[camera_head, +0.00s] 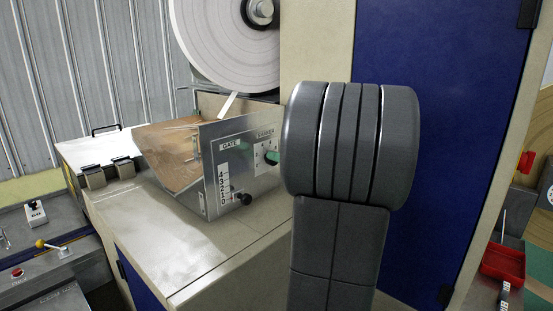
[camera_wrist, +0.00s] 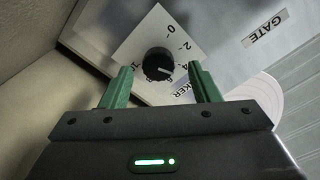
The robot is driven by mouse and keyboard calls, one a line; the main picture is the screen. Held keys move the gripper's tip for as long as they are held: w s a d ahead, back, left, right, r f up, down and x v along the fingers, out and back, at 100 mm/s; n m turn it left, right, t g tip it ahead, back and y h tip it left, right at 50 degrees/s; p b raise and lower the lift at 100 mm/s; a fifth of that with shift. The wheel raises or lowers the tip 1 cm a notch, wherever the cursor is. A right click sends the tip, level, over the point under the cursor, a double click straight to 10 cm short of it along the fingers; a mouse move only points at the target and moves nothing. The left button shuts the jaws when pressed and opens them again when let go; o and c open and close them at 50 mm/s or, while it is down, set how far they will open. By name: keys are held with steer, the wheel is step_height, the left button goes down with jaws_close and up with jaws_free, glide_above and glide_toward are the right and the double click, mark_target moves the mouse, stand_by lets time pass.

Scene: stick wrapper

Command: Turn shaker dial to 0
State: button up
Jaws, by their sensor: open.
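The shaker dial (camera_wrist: 157,63) is a round black knob on a pale square plate with numbers around it, in the wrist view. The 0, 2 and 4 lie along its upper right and right side. A pale mark on the knob seems to point to the lower right; I cannot tell its exact number. My gripper (camera_wrist: 159,70) has two green fingers, open and apart, one on each side of the dial in the picture. I cannot tell whether they touch it. In the head view, one green finger (camera_head: 272,157) shows at the shaker panel; my arm hides the dial.
The metal control panel (camera_head: 240,160) also carries a GATE label (camera_wrist: 265,27) and a black gate knob (camera_head: 245,199) below the dial. A large white reel (camera_head: 215,35) stands above. A blue cabinet door (camera_head: 450,130) is to the right.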

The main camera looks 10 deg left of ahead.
steer(key=x, duration=0.3)
steer(key=shift+w, duration=0.1)
steer(key=c, duration=1)
